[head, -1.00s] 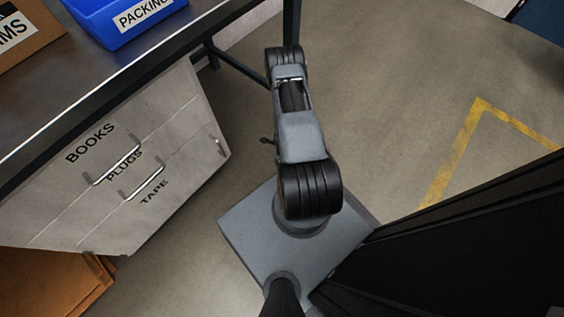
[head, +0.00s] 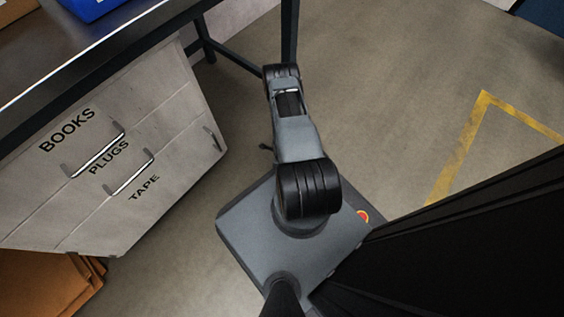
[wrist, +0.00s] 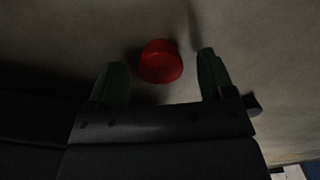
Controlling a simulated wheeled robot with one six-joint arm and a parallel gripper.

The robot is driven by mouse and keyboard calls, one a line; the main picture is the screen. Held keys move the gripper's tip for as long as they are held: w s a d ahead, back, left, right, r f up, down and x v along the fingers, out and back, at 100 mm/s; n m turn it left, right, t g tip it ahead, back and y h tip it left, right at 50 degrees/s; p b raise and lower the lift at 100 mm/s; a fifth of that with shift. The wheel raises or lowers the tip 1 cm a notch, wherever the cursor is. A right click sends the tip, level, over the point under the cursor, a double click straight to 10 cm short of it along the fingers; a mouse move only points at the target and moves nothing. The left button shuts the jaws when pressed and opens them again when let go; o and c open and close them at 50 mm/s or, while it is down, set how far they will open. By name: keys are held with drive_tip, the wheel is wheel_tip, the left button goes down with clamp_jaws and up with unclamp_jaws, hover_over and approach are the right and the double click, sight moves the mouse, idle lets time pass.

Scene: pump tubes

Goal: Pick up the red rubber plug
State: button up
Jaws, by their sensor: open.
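A red rubber plug (wrist: 160,62) shows in the wrist view, on a dim greyish surface. My gripper (wrist: 162,75) is open, with one dark green finger on each side in that view. The plug appears between the fingertips and slightly beyond them, with visible space to both fingers. I cannot tell how far below or ahead of the fingers it is. In the head view my arm reaches away from my base, but the gripper and the plug cannot be made out there.
A grey drawer cabinet (head: 165,165) labelled BOOKS, PLUGS and TAPE stands under a dark workbench (head: 120,40) at left. A blue bin (head: 85,8) sits on the bench. Brown cardboard (head: 45,285) lies at lower left. Open floor (head: 400,90) with a yellow line (head: 465,135) is at right.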

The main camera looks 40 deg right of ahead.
drive_tip(key=shift+f, duration=0.55)
drive_tip(key=shift+r, duration=0.1)
drive_tip(key=shift+c, duration=0.3)
drive_tip(key=c, duration=0.9)
drive_tip(key=shift+r, duration=0.1)
